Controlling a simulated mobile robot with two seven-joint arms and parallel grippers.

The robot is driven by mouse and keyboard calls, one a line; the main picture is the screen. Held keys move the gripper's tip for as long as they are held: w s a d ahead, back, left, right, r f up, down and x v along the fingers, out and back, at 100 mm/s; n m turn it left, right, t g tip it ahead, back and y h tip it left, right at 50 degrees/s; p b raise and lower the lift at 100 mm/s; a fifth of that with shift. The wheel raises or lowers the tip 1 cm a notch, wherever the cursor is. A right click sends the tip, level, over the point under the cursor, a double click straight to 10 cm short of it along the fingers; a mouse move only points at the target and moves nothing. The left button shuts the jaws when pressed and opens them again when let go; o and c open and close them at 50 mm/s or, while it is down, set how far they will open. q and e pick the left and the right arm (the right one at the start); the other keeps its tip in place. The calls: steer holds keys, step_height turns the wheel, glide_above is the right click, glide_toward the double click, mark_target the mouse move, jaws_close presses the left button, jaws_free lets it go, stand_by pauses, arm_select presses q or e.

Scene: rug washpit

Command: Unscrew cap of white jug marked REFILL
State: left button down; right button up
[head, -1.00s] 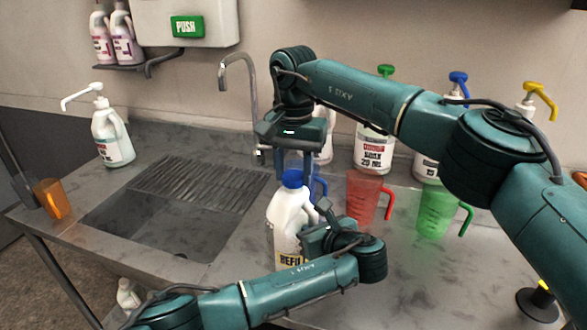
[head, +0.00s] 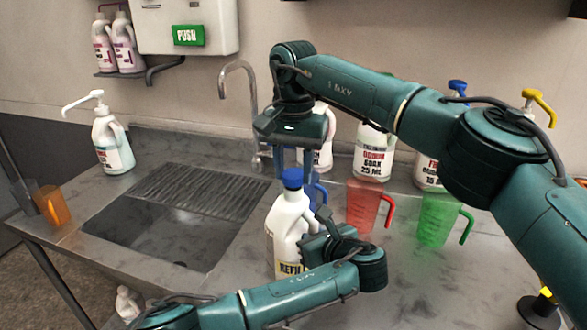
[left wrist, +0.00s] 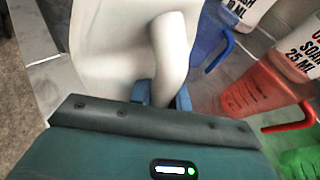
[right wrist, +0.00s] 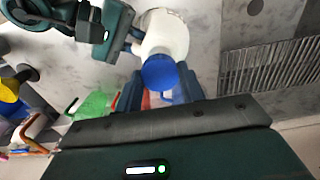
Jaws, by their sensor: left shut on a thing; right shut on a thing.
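The white jug (head: 287,228) marked REFILL stands upright on the steel counter, with a blue cap (head: 292,178) on its neck. My right gripper (head: 294,176) comes down from above and is shut on the blue cap, which also shows between its fingers in the right wrist view (right wrist: 160,72). My left gripper (head: 308,246) is shut on the jug's handle, low on its right side; the handle shows in the left wrist view (left wrist: 172,60). My left arm hides the lower part of the jug and its label.
A blue measuring jug (head: 318,194) stands close behind the white jug, with red (head: 364,206) and green (head: 437,218) ones to the right. Pump bottles (head: 372,150) line the wall. A sink (head: 150,235) with a tap (head: 250,90) lies left, beside an orange jug (head: 52,205).

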mark_target(293, 174)
steer(key=shift+r, duration=2)
arm_select(q)
steer(key=c, duration=1.2)
jaws_free()
steer(key=shift+c, duration=0.2)
steer(key=b+v, duration=0.1)
steer(key=v, duration=1.1)
arm_select(e)
steer(key=shift+f, duration=0.6)
